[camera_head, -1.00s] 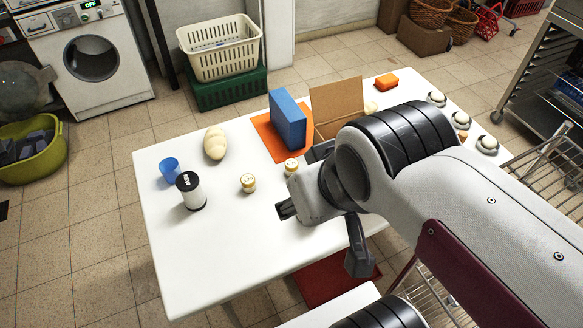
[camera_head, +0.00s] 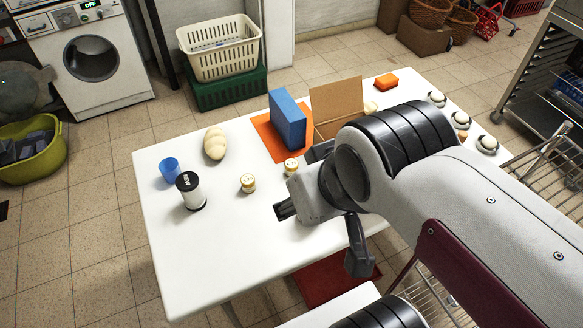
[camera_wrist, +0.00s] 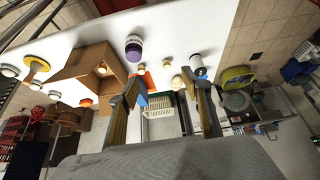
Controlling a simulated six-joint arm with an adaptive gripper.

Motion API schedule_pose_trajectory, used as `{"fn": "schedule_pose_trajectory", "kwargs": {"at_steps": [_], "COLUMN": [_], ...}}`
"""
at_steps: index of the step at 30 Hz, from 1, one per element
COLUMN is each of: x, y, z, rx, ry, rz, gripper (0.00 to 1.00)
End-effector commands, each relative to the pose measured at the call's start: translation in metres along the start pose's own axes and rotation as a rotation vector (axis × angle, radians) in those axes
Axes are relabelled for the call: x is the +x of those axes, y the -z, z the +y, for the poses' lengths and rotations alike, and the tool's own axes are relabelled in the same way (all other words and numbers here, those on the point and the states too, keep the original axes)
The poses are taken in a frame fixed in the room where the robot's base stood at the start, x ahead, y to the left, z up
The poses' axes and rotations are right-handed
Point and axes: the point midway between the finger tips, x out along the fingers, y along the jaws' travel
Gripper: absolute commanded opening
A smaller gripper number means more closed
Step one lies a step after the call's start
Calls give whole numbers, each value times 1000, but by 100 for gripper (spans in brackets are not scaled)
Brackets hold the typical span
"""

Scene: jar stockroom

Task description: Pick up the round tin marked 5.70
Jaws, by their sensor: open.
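A white round tin with a black lid (camera_head: 190,191) stands upright on the left part of the white table; pale marks on its lid are too small to read. It also shows in the wrist view (camera_wrist: 198,66). Two small jars with white lids and yellowish bands, a left one (camera_head: 248,183) and a right one (camera_head: 291,166), stand nearer to my gripper (camera_head: 284,210). I cannot read 5.70 on any of them. In the wrist view my gripper (camera_wrist: 166,90) has its fingers wide apart, with nothing held between them.
A blue box (camera_head: 287,120) stands on an orange mat (camera_head: 262,130), beside an open cardboard box (camera_head: 336,104). A blue cup (camera_head: 169,171) and a bread loaf (camera_head: 215,143) are at the left. A purple-and-white jar (camera_wrist: 133,46) shows in the wrist view. The table's front left is clear.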

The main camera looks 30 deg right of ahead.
Motion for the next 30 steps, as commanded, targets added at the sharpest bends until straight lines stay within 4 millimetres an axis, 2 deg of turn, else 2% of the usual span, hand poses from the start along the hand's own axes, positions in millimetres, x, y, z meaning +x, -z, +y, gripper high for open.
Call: {"fn": "schedule_pose_trajectory", "kwargs": {"at_steps": [5, 11, 21, 30], "x": [4, 18, 58, 99], "y": [6, 27, 80, 122], "z": [-3, -14, -37, -50], "rx": [5, 27, 107, 199], "ry": [11, 46, 117, 149], "rz": [5, 25, 84, 137], "gripper": [48, 48, 48, 48]}}
